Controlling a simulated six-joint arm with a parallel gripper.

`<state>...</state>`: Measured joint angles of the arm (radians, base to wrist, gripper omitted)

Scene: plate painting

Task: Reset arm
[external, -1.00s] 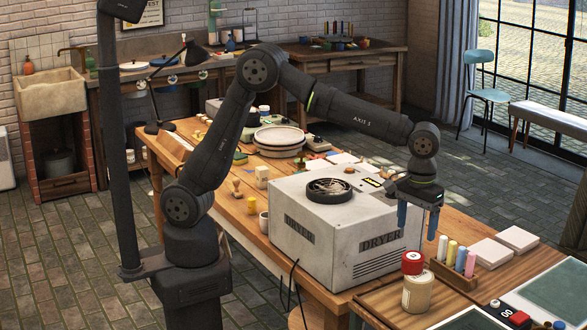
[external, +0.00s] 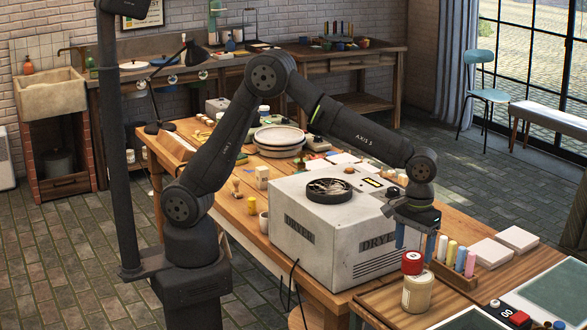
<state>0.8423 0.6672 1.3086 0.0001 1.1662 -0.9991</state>
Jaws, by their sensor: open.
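The fingers are open and hold nothing that I can see. Whether the fingertips touch anything behind the jar cannot be told. The dryer has a round dark vent (external: 329,190) on top.
White tiles (external: 517,239) lie right of the rack. Stacked plates (external: 279,137) stand at the table's far part, behind the dryer. A wooden tray (external: 385,308) lies at the near edge. A dark lamp (external: 196,53) stands at the back left.

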